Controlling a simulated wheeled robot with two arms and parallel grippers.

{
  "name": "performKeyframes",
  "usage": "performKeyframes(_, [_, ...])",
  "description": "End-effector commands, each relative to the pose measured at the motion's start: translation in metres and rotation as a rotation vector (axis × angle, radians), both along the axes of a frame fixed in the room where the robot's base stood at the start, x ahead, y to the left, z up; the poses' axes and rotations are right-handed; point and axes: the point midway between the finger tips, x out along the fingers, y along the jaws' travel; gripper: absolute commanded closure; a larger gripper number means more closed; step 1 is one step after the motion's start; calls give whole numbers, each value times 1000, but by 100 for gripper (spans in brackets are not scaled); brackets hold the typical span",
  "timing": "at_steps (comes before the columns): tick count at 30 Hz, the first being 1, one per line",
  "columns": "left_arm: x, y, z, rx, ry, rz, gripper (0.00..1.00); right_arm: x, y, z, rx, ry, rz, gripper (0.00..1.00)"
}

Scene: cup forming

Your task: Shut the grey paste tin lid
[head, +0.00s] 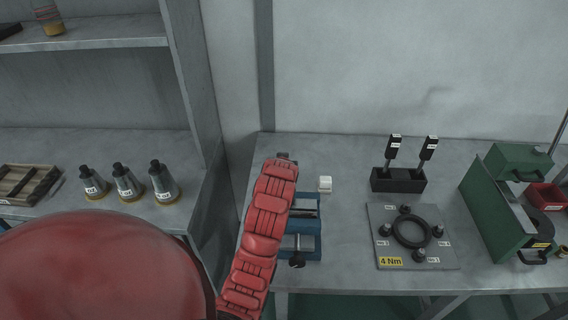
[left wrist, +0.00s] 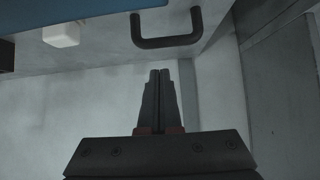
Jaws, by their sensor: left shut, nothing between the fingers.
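I cannot make out a grey paste tin or its lid for certain in either view. My red left arm reaches up over the bench in the head view, and its gripper (head: 284,157) is small and dark at the far end, near the wall. In the left wrist view the left gripper (left wrist: 159,73) is shut, its fingers together with nothing between them. A dark U-shaped handle (left wrist: 166,43) lies just beyond the fingertips, apart from them. What it is fixed to is unclear. My right gripper is not in view.
A blue vise-like fixture (head: 307,226) is partly hidden behind my arm, with a white block (head: 325,184) beside it. A plate with a black ring (head: 412,232), a black tool stand (head: 398,180) and a green box (head: 492,211) stand to the right.

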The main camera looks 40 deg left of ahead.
Motion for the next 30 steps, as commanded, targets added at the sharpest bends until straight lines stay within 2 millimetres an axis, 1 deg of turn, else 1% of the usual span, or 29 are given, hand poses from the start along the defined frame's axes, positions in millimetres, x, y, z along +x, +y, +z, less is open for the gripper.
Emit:
performKeyframes(4, [1,0,1,0,0,0,100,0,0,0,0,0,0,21])
performKeyframes(7, [4,1,9,1,-3,-1,100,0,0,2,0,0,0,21])
performKeyframes(11, [12,2,29,0,-2,-1,100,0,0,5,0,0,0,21])
performKeyframes(13, [19,3,44,0,-6,-2,100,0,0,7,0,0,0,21])
performKeyframes(15, [9,-3,36,1,-3,-4,100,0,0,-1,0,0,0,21])
performKeyframes(20, [-15,-18,31,1,-2,-4,100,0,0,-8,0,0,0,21])
performKeyframes(26, [-49,-38,25,1,-2,-5,100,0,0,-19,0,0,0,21])
performKeyframes(27, [-51,-40,35,-3,3,-4,100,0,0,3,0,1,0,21])
performKeyframes(30, [-57,-44,32,-6,6,-5,100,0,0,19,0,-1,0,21])
